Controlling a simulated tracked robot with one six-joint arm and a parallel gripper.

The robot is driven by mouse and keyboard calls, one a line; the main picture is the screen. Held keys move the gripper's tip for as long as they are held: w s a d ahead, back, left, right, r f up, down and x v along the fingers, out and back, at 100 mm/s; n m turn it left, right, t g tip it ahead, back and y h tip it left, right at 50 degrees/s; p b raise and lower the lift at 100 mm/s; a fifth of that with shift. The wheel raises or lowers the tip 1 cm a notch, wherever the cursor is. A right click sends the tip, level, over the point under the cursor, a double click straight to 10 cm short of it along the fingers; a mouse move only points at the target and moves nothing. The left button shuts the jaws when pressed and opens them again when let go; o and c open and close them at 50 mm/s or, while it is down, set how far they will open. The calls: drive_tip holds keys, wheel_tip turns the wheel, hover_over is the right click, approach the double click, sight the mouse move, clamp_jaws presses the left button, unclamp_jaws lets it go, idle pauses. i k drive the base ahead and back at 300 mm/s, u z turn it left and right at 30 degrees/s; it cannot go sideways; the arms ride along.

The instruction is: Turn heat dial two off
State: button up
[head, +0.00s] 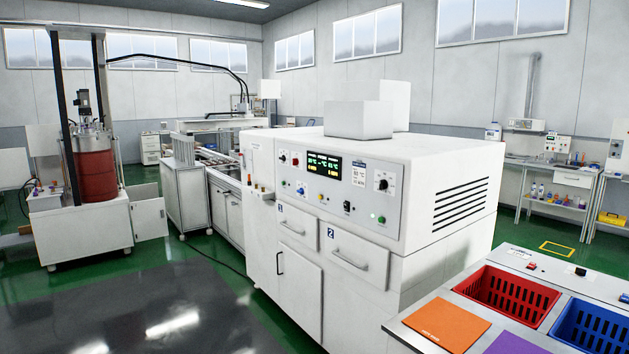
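A white machine (450,165) stands in the middle with a grey control panel (320,205) on its front. A black dial on a white plate (384,182) is at the right of the panel, above the drawer labelled 2 (360,258). I cannot read the dial labels or settings, so I cannot tell which is heat dial two. A lit display (323,167) sits between them. My gripper is not in view.
A bench at the lower right holds a red basket (508,296), a blue basket (592,335) and an orange mat (436,321). A tank unit (95,170) stands at the left. The dark floor (150,310) in front is clear.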

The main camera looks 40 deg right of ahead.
sight(383, 183)
drive_tip(key=i, duration=1.1)
drive_tip(key=z, duration=1.65)
